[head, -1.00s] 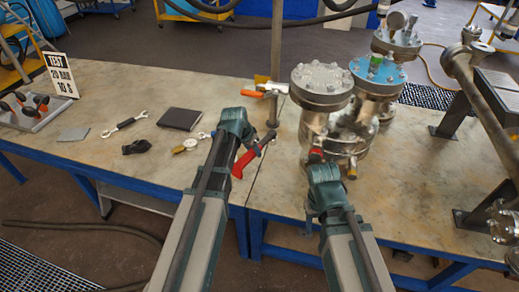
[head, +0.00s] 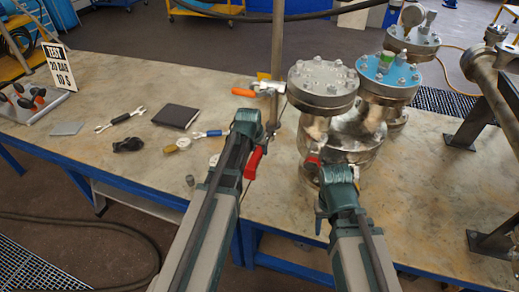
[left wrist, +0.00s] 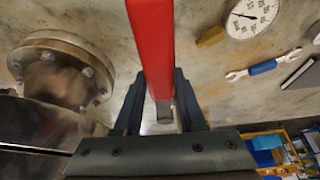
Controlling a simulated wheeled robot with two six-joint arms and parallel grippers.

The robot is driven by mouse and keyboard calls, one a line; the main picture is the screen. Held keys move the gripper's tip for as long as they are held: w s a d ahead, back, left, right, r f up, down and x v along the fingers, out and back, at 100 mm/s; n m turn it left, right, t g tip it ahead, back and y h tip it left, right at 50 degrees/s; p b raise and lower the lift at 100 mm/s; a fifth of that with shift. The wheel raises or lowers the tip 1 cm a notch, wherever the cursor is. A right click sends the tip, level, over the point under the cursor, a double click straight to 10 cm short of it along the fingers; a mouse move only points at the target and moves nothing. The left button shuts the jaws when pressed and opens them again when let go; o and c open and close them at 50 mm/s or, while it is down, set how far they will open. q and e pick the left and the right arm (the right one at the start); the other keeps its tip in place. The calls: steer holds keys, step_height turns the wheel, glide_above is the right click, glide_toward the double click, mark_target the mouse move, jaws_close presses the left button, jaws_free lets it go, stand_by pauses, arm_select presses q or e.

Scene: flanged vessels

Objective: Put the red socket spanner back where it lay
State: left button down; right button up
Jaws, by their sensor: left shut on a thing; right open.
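The red socket spanner (head: 254,163) is held in my left gripper (head: 250,128), above the bench near the steel post. In the head view its red handle hangs below the gripper, and its other end is hidden behind the gripper and post. In the left wrist view the red handle (left wrist: 150,45) runs between the two fingers of my left gripper (left wrist: 160,95), which are shut on it. My right gripper (head: 334,172) is in front of the steel vessels. It is open, though its fingers are mostly hidden.
Flanged vessels (head: 323,84) stand right of the post (head: 277,50), which carries an orange-handled valve (head: 243,92).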

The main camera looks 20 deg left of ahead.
mark_target(254, 158)
arm_select(q)
step_height(254, 158, down, 11)
steer(key=b, duration=1.1)
steer(key=shift+f+b, duration=0.5)
steer(key=shift+b, duration=0.05)
steer(key=shift+c, duration=2)
jaws_free()
steer(key=shift+s+r, duration=0.1)
steer(key=p+v, duration=1.3)
steer(key=shift+r, duration=0.4)
steer(key=shift+s, duration=0.1)
steer(key=shift+f, duration=0.1)
